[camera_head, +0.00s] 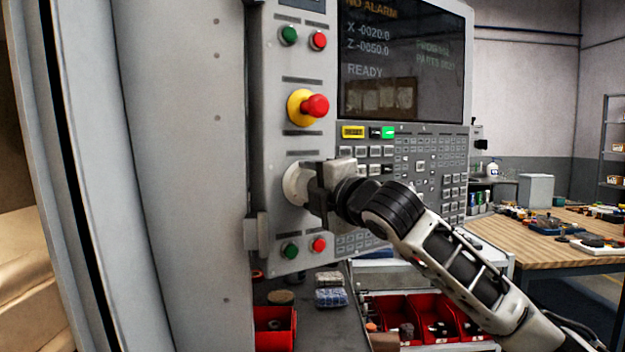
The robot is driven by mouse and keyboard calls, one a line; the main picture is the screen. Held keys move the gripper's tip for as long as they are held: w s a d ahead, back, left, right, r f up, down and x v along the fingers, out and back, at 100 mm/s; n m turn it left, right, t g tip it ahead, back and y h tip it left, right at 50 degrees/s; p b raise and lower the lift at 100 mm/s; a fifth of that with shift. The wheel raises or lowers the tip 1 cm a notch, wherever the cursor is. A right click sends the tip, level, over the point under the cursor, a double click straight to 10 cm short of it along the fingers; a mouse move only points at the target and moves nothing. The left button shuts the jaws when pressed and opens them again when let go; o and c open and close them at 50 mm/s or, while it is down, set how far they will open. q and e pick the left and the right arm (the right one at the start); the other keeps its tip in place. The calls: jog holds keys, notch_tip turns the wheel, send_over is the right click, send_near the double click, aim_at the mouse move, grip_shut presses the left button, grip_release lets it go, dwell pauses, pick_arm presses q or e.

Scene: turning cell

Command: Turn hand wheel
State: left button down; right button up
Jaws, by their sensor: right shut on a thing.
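The hand wheel (294,184) is a pale round dial on the lower left of the grey machine control panel (290,70). My right gripper (312,186) comes in from the right and is shut on the hand wheel. The gripper hides the wheel's right side and any markings there. My left gripper is not in view.
A red emergency button (315,106) sits above the wheel, with green and red buttons (290,250) below it. A screen (405,60) and keypad (440,165) are to the right. Red bins (274,340) stand below. A wooden table (555,250) is at right.

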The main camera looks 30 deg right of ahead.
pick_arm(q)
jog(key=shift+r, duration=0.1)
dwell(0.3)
pick_arm(e)
jog(key=o, duration=0.7)
jog(key=shift+s+f, duration=0.1)
jog(key=shift+s, duration=0.15)
pick_arm(q)
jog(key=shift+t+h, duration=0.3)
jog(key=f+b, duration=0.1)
jog(key=b, duration=0.2)
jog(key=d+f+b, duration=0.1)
jog(key=b, duration=0.2)
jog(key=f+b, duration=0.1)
jog(key=b, duration=0.1)
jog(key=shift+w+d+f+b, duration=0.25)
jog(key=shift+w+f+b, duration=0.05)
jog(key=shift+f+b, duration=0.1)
pick_arm(e)
jog(key=s, duration=1.5)
jog(key=shift+s+a, duration=0.2)
jog(key=shift+a, duration=0.05)
jog(key=shift+f, duration=0.1)
